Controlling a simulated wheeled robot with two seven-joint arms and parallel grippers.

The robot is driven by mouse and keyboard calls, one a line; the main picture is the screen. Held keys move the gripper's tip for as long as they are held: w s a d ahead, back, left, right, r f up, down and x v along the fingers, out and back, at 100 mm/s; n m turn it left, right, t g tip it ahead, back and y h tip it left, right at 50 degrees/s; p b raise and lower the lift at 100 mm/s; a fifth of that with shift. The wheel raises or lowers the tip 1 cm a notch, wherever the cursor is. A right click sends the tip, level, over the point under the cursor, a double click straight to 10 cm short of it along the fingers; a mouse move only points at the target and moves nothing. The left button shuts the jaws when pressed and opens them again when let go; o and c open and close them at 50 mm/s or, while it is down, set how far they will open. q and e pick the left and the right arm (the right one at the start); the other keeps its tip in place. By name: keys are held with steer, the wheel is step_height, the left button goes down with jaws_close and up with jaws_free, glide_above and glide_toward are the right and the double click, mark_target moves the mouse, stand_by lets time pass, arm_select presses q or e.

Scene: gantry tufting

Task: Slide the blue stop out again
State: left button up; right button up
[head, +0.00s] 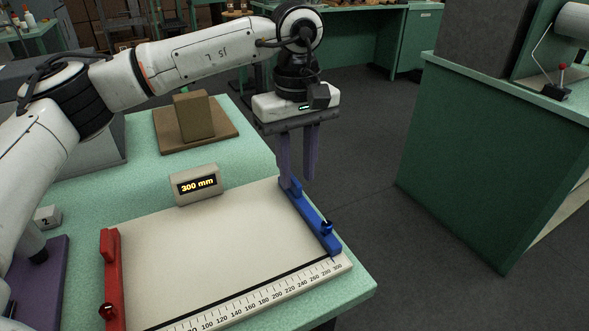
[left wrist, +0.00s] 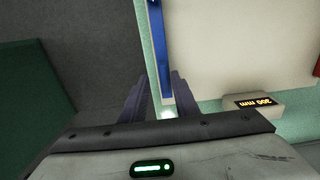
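The blue stop (head: 316,224) is a long bar lying along the right edge of the pale measuring board (head: 205,260), by the 300 end of its scale. The display (head: 197,185) reads 300 mm. My left gripper (head: 296,180) points down at the far end of the stop, with its two purple-grey fingers apart and nothing seen clamped. In the left wrist view, the end of the blue stop (left wrist: 161,50) runs in between the open fingers (left wrist: 159,82). Whether a finger touches it I cannot tell. My right gripper is out of view.
A red stop (head: 112,275) stands at the board's left edge. A brown block (head: 194,115) on a wooden base is behind the display. The green table ends just right of the blue stop. A green cabinet (head: 480,170) stands farther right across open floor.

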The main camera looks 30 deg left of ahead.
arm_select(q)
step_height(320, 180, up, 10)
steer(key=shift+r, duration=0.15)
stand_by(0.6)
stand_by(0.3)
